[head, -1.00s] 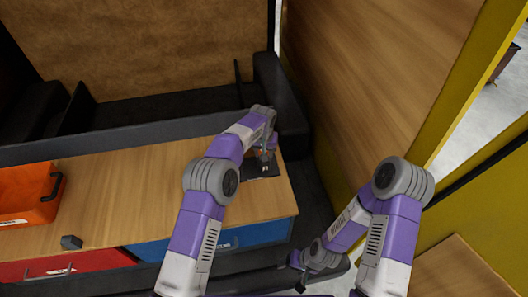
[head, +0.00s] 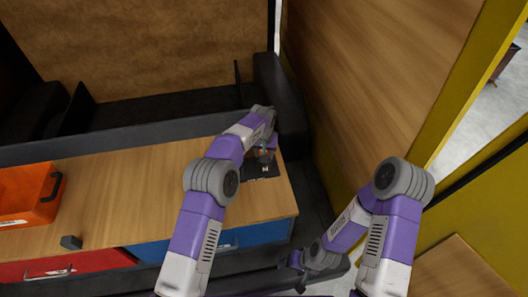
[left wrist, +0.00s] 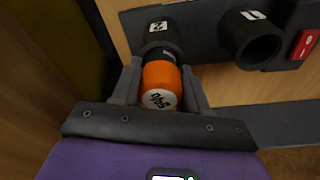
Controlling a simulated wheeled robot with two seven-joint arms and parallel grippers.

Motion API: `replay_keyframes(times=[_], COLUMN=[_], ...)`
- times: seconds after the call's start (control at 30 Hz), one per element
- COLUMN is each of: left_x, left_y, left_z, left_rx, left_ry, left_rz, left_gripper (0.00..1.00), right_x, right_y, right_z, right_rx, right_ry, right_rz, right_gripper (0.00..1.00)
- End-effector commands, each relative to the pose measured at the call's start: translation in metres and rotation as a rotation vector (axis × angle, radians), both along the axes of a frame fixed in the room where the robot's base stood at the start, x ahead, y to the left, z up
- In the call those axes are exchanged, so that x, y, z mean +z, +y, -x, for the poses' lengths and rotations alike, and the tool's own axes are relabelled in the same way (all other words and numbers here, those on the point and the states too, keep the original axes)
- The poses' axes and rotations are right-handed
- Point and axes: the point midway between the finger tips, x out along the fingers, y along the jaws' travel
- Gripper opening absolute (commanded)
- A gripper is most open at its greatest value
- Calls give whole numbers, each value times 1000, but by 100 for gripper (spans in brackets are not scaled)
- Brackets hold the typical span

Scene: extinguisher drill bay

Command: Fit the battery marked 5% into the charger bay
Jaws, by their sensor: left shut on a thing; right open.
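My left gripper (left wrist: 162,72) is shut on an orange battery (left wrist: 160,78) with a dark far end. The white near end (left wrist: 158,100) carries a percent marking, turned and hard to read, possibly 5%. The dark charger (left wrist: 203,42) has two round bays, labelled 2 and 1. The battery's dark end is at the mouth of bay 2 (left wrist: 160,35); how deep it sits I cannot tell. Bay 1 (left wrist: 252,45) looks empty. In the head view the charger (head: 262,171) is partly hidden by my left arm. My right gripper (head: 298,268) is open and empty, low beside the bench.
A red switch (left wrist: 303,44) is on the charger. An orange bin (head: 28,195) stands at the bench's left, with a small dark block (head: 71,242) near the front edge. A wooden wall (head: 370,80) rises close on the right. The middle bench top is clear.

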Motion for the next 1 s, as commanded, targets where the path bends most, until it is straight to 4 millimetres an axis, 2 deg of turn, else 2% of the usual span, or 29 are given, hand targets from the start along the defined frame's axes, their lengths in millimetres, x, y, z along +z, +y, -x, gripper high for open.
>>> replay_keyframes(times=[0.03,0.2,0.23,0.57,1.0], left_x=[-1,-1,-1,3,67], left_y=[0,0,0,0,2], left_z=[0,0,0,0,10], left_rx=[0,0,0,0,1], left_ry=[0,0,0,-1,-1], left_rz=[0,0,0,0,0], left_gripper=[45,71,74,74,74], right_x=[-1,0,0,-1,-7], right_y=[0,0,0,0,0], right_z=[0,0,0,0,0], right_rx=[0,0,0,0,0], right_ry=[0,0,0,0,0], right_rz=[0,0,0,0,0], right_gripper=[73,73,73,73,73])
